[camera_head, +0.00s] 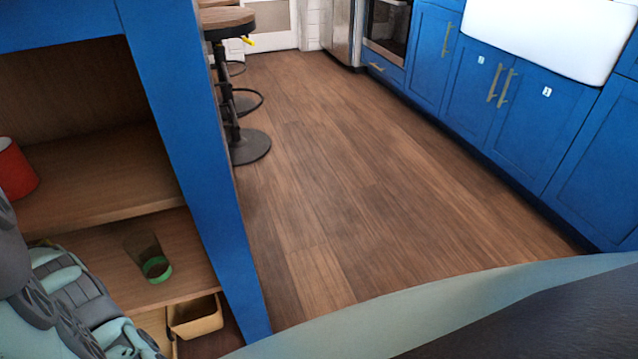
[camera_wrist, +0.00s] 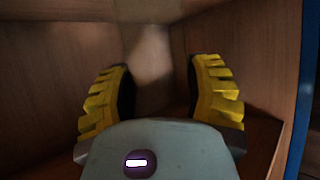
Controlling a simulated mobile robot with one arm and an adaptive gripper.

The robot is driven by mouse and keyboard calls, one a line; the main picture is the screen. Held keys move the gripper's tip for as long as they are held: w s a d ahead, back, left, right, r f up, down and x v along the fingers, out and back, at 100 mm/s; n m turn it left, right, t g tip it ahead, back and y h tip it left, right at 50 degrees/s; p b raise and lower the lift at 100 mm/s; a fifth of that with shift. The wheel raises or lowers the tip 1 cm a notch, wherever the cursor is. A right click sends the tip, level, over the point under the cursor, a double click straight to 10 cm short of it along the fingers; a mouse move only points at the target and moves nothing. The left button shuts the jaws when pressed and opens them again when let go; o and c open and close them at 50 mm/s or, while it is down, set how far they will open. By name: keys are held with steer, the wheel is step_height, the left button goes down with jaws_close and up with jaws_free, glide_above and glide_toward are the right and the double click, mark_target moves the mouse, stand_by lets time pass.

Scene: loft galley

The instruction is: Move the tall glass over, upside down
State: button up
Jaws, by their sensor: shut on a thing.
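My gripper (camera_wrist: 160,95) shows in the wrist view, its two yellow-padded fingers spread apart on either side of a faint, see-through shape. This looks like the tall glass (camera_wrist: 150,60), held between the fingers. Its outline is too dim to tell which way up it is. In the head view my fingers and the held glass are hidden; only part of my arm shows at lower left. A clear tumbler with a green bottom (camera_head: 156,268) stands upright on the lower shelf, to the right of my arm.
A red cup (camera_head: 14,170) stands on the upper shelf (camera_head: 110,185) at far left. A tan bin (camera_head: 196,318) sits below the lower shelf (camera_head: 192,252). The blue cabinet post (camera_head: 190,150) bounds the shelves. Stools (camera_head: 245,145) stand beyond; the wooden floor (camera_head: 350,190) is clear.

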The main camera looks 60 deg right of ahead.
steer(key=shift+s+d+f, duration=0.25)
steer(key=shift+s, duration=0.15)
steer(key=o, duration=0.9)
steer(key=shift+s, duration=0.15)
steer(key=o, duration=0.4)
steer(key=shift+w+a+r, duration=0.1)
steer(key=shift+w+r, duration=0.1)
steer(key=shift+w, duration=0.2)
steer(key=shift+s, duration=0.1)
steer(key=shift+f, duration=0.1)
steer(key=shift+s, duration=0.1)
steer(key=s+d+p, duration=0.1)
steer(key=s+p, duration=0.1)
steer(key=s, duration=0.5)
steer(key=s+d+r+p, duration=0.1)
steer(key=s, duration=0.6)
steer(key=shift+s+d+r+p, duration=0.15)
steer(key=shift+d+r+p, duration=0.1)
steer(key=shift+p, duration=0.15)
